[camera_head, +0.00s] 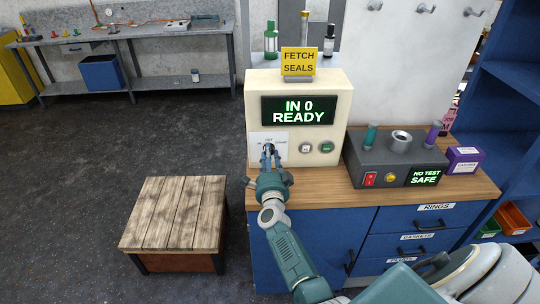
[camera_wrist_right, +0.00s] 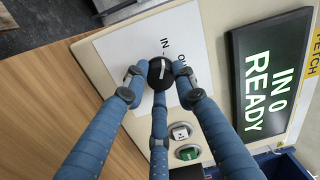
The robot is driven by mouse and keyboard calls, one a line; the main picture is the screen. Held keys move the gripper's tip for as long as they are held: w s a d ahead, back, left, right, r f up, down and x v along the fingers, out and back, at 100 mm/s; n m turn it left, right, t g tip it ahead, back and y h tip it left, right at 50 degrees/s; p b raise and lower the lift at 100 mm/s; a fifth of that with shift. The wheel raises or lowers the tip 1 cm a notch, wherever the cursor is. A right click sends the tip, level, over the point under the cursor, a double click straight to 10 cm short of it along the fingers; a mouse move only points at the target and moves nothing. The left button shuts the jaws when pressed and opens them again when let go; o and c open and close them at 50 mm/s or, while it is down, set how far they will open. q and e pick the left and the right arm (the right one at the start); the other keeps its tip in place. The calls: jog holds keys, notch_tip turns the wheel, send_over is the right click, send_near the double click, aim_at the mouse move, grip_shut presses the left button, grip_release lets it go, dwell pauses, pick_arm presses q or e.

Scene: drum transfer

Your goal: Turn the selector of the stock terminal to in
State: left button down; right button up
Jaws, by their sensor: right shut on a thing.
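The stock terminal (camera_head: 340,104) is a cream box on the wooden-topped counter, its dark screen (camera_head: 299,110) reading "IN 0 READY". The selector (camera_wrist_right: 160,73) is a round black knob with a white line on a white label plate (camera_wrist_right: 125,60). In the right wrist view the line points roughly toward the word "IN". My right gripper (camera_head: 268,152) has its blue fingers closed around the knob, and they partly hide it in the head view. The screen also shows in the wrist view (camera_wrist_right: 270,75). My left gripper is not in view.
A white button (camera_head: 306,148) and a green button (camera_head: 326,147) sit right of the selector. A grey tester (camera_head: 390,160) reading "NO TEST SAFE" stands right of the terminal, beside a purple box (camera_head: 465,160). A low wooden-topped stand (camera_head: 175,212) is on the floor at left.

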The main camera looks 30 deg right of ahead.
jog(key=shift+w+a+r, duration=0.15)
jog(key=shift+a+r, duration=0.05)
jog(key=o, duration=1.2)
jog(key=shift+c, duration=0.2)
jog(key=v, duration=0.7)
jog(key=shift+a, duration=0.3)
jog(key=shift+f, duration=0.1)
